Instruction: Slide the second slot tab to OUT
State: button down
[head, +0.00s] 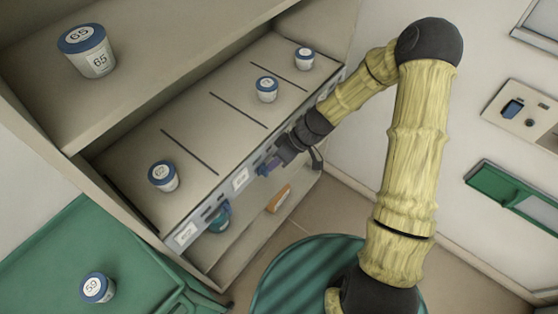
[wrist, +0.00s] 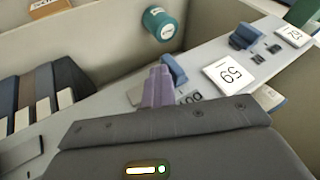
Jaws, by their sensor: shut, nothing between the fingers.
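My gripper (head: 270,166) is at the front edge of the slotted shelf (head: 190,130), its narrow purple fingers together and empty. In the wrist view the fingers (wrist: 158,88) are close beside a blue slot tab (wrist: 173,70) on the pale label strip. I cannot tell whether they touch it. Small upside-down lettering, partly hidden by my gripper, lies near this tab. A white label (wrist: 229,75), seemingly reading 59, is beside it. A second blue tab (wrist: 243,37) sits further along the strip, also visible in the head view (head: 222,208).
Jars stand in some slots, including one marked 62 (head: 163,176). Jar 65 (head: 88,52) is on the upper shelf. Jar 59 (head: 97,288) is on the green surface (head: 50,245). A teal roll (wrist: 160,23) and an orange-brown box (head: 279,199) lie below the strip.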

dwell(0.3)
jog(key=w+d+r, duration=0.4)
jog(key=d+r, duration=0.4)
jog(key=shift+w, duration=0.2)
jog(key=shift+d, duration=0.2)
dwell(0.3)
jog(key=s+d+r+m+t+h+p, duration=0.2)
jog(key=s+r+m, duration=0.4)
jog(key=r, duration=0.3)
jog(key=s+d+r+m+t+h+p, duration=0.2)
jog(key=s+d+r+m+h+p, duration=0.3)
jog(key=s+d+r+p, duration=0.2)
jog(key=shift+r+m, duration=0.4)
jog(key=shift+r, duration=0.55)
